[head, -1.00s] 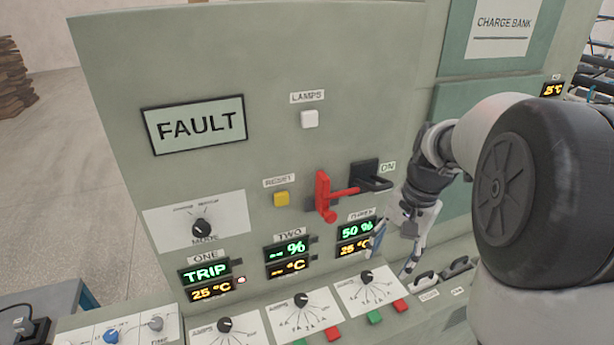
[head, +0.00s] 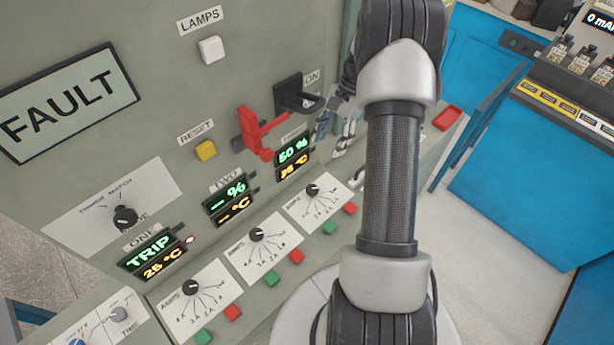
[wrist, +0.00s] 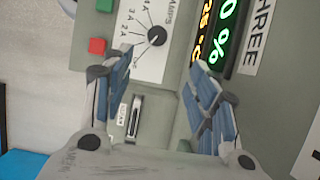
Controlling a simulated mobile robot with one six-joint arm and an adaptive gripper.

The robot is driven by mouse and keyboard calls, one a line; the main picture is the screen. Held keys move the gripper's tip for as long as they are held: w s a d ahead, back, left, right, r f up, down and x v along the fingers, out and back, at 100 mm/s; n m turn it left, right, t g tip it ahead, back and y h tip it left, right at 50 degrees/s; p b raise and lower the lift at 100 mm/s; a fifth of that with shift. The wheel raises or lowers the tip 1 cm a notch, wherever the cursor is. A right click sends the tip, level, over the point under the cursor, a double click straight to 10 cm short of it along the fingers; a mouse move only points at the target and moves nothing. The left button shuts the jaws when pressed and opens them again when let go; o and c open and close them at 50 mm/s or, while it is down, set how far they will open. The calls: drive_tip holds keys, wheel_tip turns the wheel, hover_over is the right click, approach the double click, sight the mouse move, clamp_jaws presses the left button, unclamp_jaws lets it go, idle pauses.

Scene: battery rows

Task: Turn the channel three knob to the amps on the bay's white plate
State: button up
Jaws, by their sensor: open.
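The channel three knob (head: 313,190) is a small round black knob on a white plate (head: 333,208) marked with an amps scale, below the channel three display (head: 293,158). In the wrist view the knob (wrist: 157,36) and the plate (wrist: 150,68) lie ahead, turned sideways. My gripper (wrist: 161,58) is open and empty, with the knob showing beyond and between its fingertips, apart from both. In the head view my gripper (head: 332,132) is partly hidden behind my arm, beside the display's right end. The knob's exact setting is too small to read.
Green (head: 328,227) and red (head: 349,208) buttons sit below the plate. A red lever (head: 258,135) and a black ON handle (head: 297,95) jut out above the display. Channel two's knob (head: 257,234) is to the left. Blue cabinets stand at right, with open floor between.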

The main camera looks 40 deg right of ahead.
sight(312, 189)
drive_tip(key=b+x, duration=0.1)
drive_tip(key=x, duration=1)
drive_tip(key=b+x, duration=0.1)
drive_tip(key=x, duration=0.4)
drive_tip(key=shift+s+a+f+b, duration=0.2)
drive_tip(key=shift+s+a+b, duration=0.05)
drive_tip(key=shift+s+b, duration=0.1)
drive_tip(key=c, duration=1.1)
